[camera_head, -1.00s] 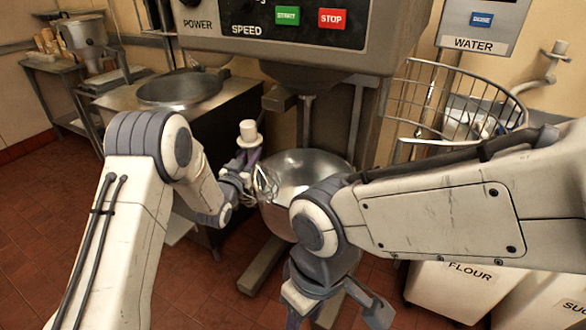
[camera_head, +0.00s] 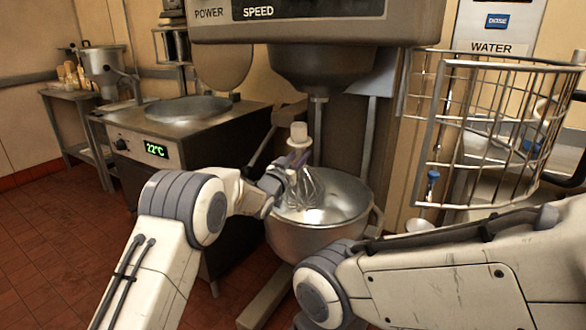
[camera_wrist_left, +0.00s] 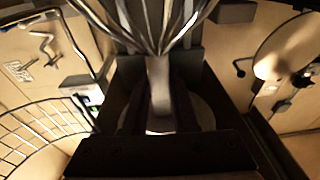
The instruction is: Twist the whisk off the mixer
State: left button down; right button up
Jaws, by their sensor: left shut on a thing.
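The whisk (camera_head: 303,190) hangs upright, wires down, over the left part of the steel mixer bowl (camera_head: 300,240). Its pale hub (camera_head: 298,132) points up. My left gripper (camera_head: 298,158) is shut on the whisk just below the hub. In the left wrist view the whisk's stem (camera_wrist_left: 158,85) lies between the fingers, with the wires fanning out at the top. The mixer's shaft (camera_head: 318,115) comes down from the mixer head (camera_head: 320,65), just right of the hub. The hub looks apart from the shaft.
A wire guard (camera_head: 490,130) stands open at the right of the bowl. A steel cooker (camera_head: 185,110) with a 22°C display stands at the left. A water panel (camera_head: 495,30) is at the back right. The floor at the left is clear.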

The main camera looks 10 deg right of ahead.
pick_arm(q)
jog(key=shift+a+r, duration=0.1)
jog(key=shift+s+a+r, duration=0.15)
jog(key=shift+s+a, duration=0.3)
jog(key=shift+s, duration=0.05)
jog(key=s+a+r, duration=0.1)
jog(key=s+a, duration=0.4)
jog(key=s, duration=0.2)
jog(key=s+a+r+p, duration=0.1)
jog(key=s+a+r, duration=0.1)
jog(key=s+a, duration=0.3)
jog(key=shift+s+a+r+p, duration=0.3)
jog(key=shift+s+a, duration=0.1)
jog(key=shift+s, duration=1.2)
